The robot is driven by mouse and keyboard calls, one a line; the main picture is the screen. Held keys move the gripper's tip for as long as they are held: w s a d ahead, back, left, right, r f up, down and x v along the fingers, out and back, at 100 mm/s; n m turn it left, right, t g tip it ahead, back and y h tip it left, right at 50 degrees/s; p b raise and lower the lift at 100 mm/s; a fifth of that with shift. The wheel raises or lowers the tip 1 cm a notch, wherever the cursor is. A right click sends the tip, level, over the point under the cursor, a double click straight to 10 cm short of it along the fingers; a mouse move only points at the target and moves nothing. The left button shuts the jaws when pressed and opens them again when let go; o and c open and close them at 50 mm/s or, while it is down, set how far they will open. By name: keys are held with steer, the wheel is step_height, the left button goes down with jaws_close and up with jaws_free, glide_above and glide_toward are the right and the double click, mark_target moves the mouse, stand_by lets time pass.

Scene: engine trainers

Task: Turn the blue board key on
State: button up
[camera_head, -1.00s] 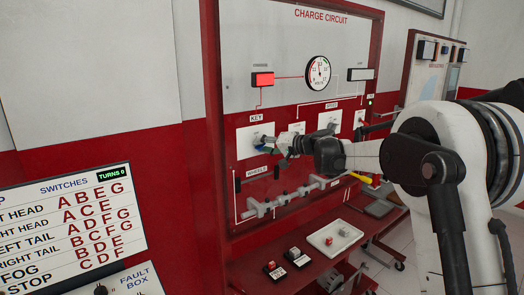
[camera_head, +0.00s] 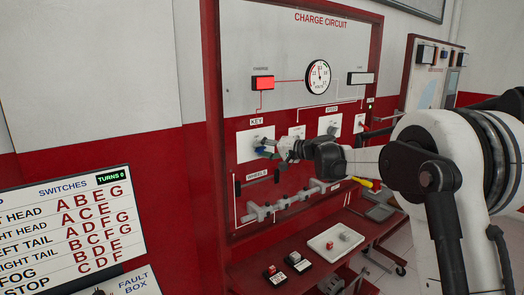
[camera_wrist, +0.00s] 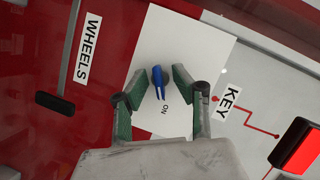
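The blue key (camera_wrist: 157,82) sits on a white plate (camera_wrist: 207,50) marked KEY and ON. In the wrist view it lies lengthwise between my fingers, with its forked end pointing at the word ON. My gripper (camera_wrist: 158,78) is open, one green-padded finger on each side of the key, with a gap showing on both sides. In the head view my gripper (camera_head: 273,148) is at the KEY plate (camera_head: 248,138) on the charge circuit board, and the key is mostly hidden there by the fingers.
A red indicator (camera_head: 262,83) and a dial (camera_head: 318,76) are above on the board. The WHEELS slot with its black handle (camera_wrist: 55,103) is beside the plate. A grey bar (camera_head: 290,202) sticks out below. A tray (camera_head: 335,240) and small switches are on the shelf.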

steer(key=shift+d, duration=0.15)
steer(key=v, duration=1.2)
steer(key=s+d+f+g+h, duration=0.1)
steer(key=s+d+h, duration=0.15)
steer(key=s, duration=0.95)
steer(key=s+d+f+h, duration=0.15)
steer(key=s+h, duration=0.25)
steer(key=s, duration=0.8)
steer(key=s+d+f+h, duration=0.2)
steer(key=s+d+f, duration=0.2)
steer(key=s, duration=0.4)
steer(key=s+d+f+h, duration=0.2)
steer(key=s+d+f, duration=0.1)
steer(key=s, duration=0.4)
steer(key=s+d+f+h, duration=0.3)
steer(key=s+d+f, duration=0.1)
steer(key=s, duration=0.4)
steer(key=shift+s+d+f+n, duration=0.3)
steer(key=shift+s+f, duration=0.05)
